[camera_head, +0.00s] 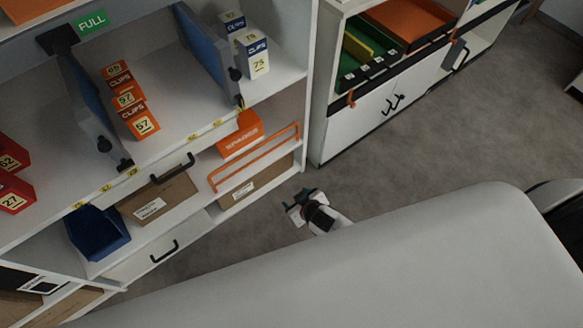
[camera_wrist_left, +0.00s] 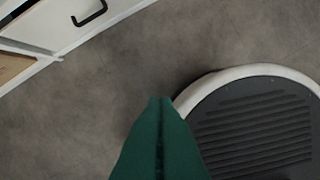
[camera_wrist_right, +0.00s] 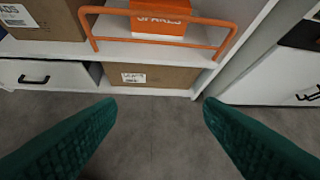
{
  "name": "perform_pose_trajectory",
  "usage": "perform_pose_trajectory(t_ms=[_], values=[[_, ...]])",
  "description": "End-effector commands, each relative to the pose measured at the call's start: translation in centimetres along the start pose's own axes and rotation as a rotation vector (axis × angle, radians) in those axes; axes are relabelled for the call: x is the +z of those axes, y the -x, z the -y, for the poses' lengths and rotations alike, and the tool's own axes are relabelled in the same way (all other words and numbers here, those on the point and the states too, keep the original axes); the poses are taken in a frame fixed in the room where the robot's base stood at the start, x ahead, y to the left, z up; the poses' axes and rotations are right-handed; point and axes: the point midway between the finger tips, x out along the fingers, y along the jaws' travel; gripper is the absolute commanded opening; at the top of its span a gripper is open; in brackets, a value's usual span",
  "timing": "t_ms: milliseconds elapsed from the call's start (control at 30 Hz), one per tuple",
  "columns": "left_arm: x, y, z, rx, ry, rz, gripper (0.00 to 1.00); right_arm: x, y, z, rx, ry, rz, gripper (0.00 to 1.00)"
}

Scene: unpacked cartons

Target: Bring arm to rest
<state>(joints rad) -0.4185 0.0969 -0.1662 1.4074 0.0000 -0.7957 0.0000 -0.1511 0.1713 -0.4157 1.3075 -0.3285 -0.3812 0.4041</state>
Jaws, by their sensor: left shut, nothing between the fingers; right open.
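My right gripper (camera_head: 298,199) shows in the head view, low over the floor beside the shelf unit. In the right wrist view its green fingers (camera_wrist_right: 160,104) are spread wide with nothing between them. They point toward the lower shelf with the orange rail, and a gap of floor shows between the fingertips and the shelf. My left gripper (camera_wrist_left: 160,101) shows only in its own wrist view. Its green fingers are together and empty, over grey floor next to my round base. The left arm is not visible in the head view.
The white shelf unit (camera_head: 222,116) holds orange, red and white-blue boxes, cartons and a blue bin (camera_head: 97,232). An orange rail (camera_head: 255,157) fronts its lower shelf. A white cabinet (camera_head: 372,123) with colored trays stands to its right. Grey floor (camera_head: 440,135) is clear before the cabinet.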

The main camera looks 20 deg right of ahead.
Motion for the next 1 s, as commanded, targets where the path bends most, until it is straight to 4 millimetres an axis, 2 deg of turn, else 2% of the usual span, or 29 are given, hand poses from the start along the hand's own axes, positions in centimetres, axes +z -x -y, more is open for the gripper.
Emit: perform_pose_trajectory(t_ms=[233,300,367,467,567,600,700,800,900,1000], values=[[-0.1,0.0,0.0,0.0,0.0,-0.001,0.0,-0.1,0.0,0.0,0.0,0.0,-0.002,0.62],[-0.5,-0.3,0.0,0.0,-0.001,-0.006,0.0,-1.1,0.0,0.0,0.0,-0.001,-0.021,0.62],[-1.1,-0.8,0.1,-0.001,-0.002,-0.012,0.0,-2.9,0.1,0.1,0.002,-0.004,-0.057,0.62],[-3.3,-2.3,0.2,-0.002,-0.005,-0.028,0.0,-8.3,0.5,0.1,0.008,-0.013,-0.16,0.62],[-6.3,-3.9,0.3,-0.004,-0.009,-0.046,0.0,-15.4,2.1,-0.2,0.019,-0.031,-0.293,0.62],[-7.6,-4.4,0.3,-0.005,-0.01,-0.053,0.0,-18.3,3.0,-0.3,0.023,-0.039,-0.344,0.62],[-10.6,-5.4,0.3,-0.006,-0.014,-0.067,0.0,-24.7,5.7,-1.1,0.037,-0.06,-0.464,0.62],[-13.2,-5.9,0.3,-0.007,-0.018,-0.08,0.0,-29.8,8.6,-1.9,0.049,-0.08,-0.561,0.62],[-15.0,-6.1,0.3,-0.007,-0.021,-0.087,0.0,-33.1,10.8,-2.6,0.057,-0.096,-0.626,0.62],[-16.1,-6.2,0.3,-0.007,-0.022,-0.09,0.0,-34.9,12.2,-3.0,0.062,-0.105,-0.662,0.62]])
